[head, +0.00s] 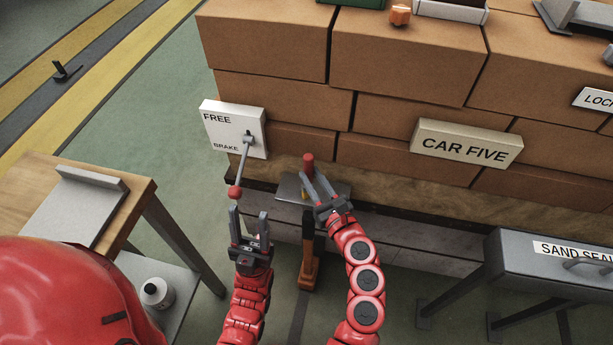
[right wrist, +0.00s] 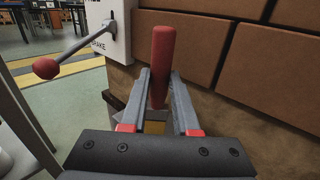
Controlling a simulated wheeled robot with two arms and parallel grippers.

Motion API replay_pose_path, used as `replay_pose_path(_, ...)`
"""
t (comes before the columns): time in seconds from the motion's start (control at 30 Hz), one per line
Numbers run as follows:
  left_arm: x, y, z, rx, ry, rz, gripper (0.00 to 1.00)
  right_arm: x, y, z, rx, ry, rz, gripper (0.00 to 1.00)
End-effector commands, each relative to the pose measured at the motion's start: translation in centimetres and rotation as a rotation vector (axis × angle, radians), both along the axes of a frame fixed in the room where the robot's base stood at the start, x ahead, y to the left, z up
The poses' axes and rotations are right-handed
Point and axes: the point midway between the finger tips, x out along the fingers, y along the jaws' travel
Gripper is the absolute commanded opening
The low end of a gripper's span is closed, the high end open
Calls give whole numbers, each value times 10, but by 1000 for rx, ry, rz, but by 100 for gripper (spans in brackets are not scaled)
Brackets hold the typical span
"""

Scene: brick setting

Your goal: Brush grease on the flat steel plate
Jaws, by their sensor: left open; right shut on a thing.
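My right gripper (head: 314,180) is shut on a red-handled tool, likely the brush (head: 308,163). The red handle stands upright between the fingers in the right wrist view (right wrist: 163,60). A yellowish part shows below the fingers there (right wrist: 155,127); its tip is hidden. A flat grey plate (head: 337,189) lies below and behind this gripper in the head view, partly covered by it. I cannot tell whether the tool touches it. My left gripper (head: 248,212) is open and empty, just below the red knob of a brake lever (head: 235,192).
The lever comes from a white FREE/BRAKE box (head: 234,128) on the brick stack (head: 265,45). A wooden table (head: 140,185) with a grey sheet (head: 75,205) stands left, a small container (head: 156,293) below it. A grey SAND SEAL box (head: 540,265) stands right.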

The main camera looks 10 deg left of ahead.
Motion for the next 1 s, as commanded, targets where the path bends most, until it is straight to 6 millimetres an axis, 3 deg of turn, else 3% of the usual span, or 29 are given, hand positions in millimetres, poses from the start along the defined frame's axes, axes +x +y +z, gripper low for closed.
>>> replay_pose_path(0.2, 0, 0, -4, 0, 0, 0, 50, 0, -23, -1, 1, 1, -6, 0)
replay_pose_path(1.0, 0, 0, -9, 0, 0, 0, 50, -2, -66, 0, 2, -1, -3, 0)
